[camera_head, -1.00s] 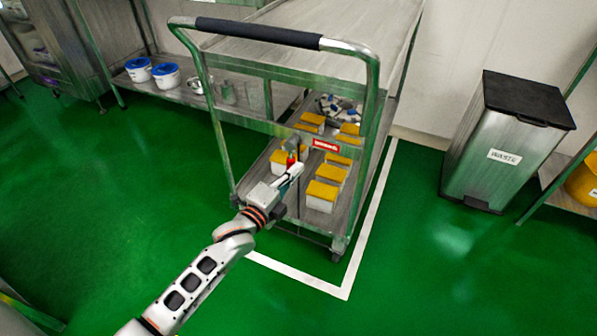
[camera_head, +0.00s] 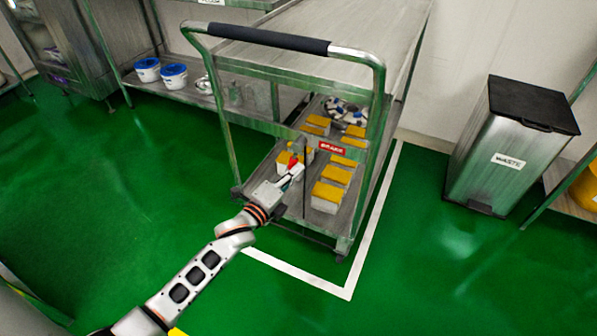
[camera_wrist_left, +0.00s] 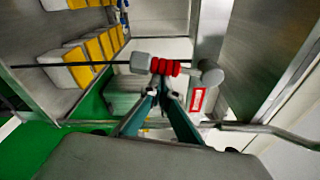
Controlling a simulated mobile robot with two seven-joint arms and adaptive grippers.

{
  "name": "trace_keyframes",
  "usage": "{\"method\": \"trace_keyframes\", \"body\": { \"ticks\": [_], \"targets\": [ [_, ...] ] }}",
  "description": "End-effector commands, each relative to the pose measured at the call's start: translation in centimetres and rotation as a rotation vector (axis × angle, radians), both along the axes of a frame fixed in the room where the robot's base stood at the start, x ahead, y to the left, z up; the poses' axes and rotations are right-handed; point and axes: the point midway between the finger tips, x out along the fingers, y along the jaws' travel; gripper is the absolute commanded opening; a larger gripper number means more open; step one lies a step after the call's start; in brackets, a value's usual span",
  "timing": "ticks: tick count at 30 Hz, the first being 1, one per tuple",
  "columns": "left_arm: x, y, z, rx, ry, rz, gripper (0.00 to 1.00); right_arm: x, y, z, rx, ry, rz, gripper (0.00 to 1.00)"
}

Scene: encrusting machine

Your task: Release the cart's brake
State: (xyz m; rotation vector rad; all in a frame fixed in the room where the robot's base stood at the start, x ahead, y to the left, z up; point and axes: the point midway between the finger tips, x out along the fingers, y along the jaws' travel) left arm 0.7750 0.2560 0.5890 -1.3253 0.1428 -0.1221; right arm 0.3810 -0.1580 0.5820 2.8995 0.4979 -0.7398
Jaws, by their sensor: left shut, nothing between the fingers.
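The steel cart (camera_head: 270,70) stands with its black push handle (camera_head: 262,38) toward me. A red "BRAKE" label (camera_head: 331,148) is on its near end and shows beside my fingers in the left wrist view (camera_wrist_left: 197,99). The brake lever, with a red grip (camera_head: 292,163), is below and left of the label. In the wrist view the lever (camera_wrist_left: 155,64) lies across the fingertips, with grey ends and red rings. My left gripper (camera_head: 297,172) is shut and empty, its tips (camera_wrist_left: 165,88) right at the red rings; I cannot tell whether they touch.
Yellow-lidded boxes (camera_head: 326,197) sit on the cart's lower shelf. White floor lines (camera_head: 300,276) run beside the cart. A waste bin (camera_head: 508,150) stands at the right. A low shelf with blue-lidded tubs (camera_head: 173,76) is at the left. Green floor (camera_head: 110,200) is clear at left.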

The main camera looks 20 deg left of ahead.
Motion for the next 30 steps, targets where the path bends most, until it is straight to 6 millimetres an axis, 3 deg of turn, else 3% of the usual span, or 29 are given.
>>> {"method": "trace_keyframes", "body": {
  "ticks": [23, 30],
  "targets": [
    [0.4, 5.3, 2.6, 0.739, -0.035, 0.004, 0.0, -0.8, -2.6, -0.9, -0.107, 0.03, 0.01, 0.4],
    [0.5, 6.5, 3.9, 0.964, -0.043, 0.005, 0.0, -0.9, -4.2, -1.2, -0.157, 0.041, 0.008, 0.4]
  ]
}}
